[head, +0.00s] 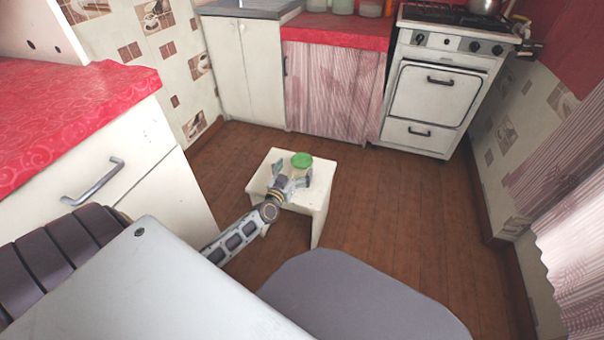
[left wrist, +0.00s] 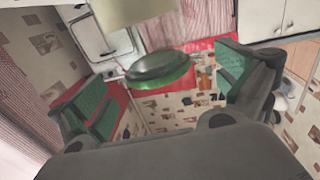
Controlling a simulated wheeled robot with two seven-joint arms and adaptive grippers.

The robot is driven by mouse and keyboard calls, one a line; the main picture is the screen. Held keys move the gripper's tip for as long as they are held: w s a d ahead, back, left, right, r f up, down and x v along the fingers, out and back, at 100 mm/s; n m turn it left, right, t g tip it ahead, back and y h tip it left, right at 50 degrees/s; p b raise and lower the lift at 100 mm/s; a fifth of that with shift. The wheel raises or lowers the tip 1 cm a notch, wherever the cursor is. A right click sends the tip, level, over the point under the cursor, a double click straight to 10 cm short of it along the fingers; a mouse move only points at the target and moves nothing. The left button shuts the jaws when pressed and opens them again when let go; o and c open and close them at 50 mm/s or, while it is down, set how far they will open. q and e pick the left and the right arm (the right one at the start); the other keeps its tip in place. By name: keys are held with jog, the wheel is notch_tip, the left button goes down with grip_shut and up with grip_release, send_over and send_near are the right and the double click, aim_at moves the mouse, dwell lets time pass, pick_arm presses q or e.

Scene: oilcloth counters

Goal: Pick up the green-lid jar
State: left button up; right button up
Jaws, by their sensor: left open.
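The green-lid jar (head: 301,160) stands on a small white stool (head: 320,191) in the middle of the floor. In the head view its lid shows best, and my gripper partly covers the area below it. My left gripper (head: 291,175) is open at the near side of the jar, over the stool top. In the left wrist view, which is rolled over, the jar's green lid (left wrist: 160,70) lies between the two spread green-padded fingers (left wrist: 165,92). Gaps show on both sides, so neither finger appears to touch it. My right gripper is not in view.
A red-topped counter (head: 70,110) with a drawer handle stands at the left. A white stove (head: 437,100) and a curtained red-topped counter (head: 332,85) line the back. Brown floor (head: 400,215) lies clear around the stool.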

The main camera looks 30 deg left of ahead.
aim_at(302, 161)
pick_arm(q)
jog(key=shift+w+d+f+b, duration=0.1)
jog(key=shift+w+f+b, duration=0.1)
jog(key=shift+w+b, duration=0.8)
jog(key=shift+w, duration=1.55)
jog(key=shift+c, duration=0.4)
jog(key=c, duration=1.7)
jog(key=shift+r, duration=0.15)
jog(key=shift+c, duration=0.5)
jog(key=shift+a, duration=0.2)
jog(key=shift+r, duration=0.15)
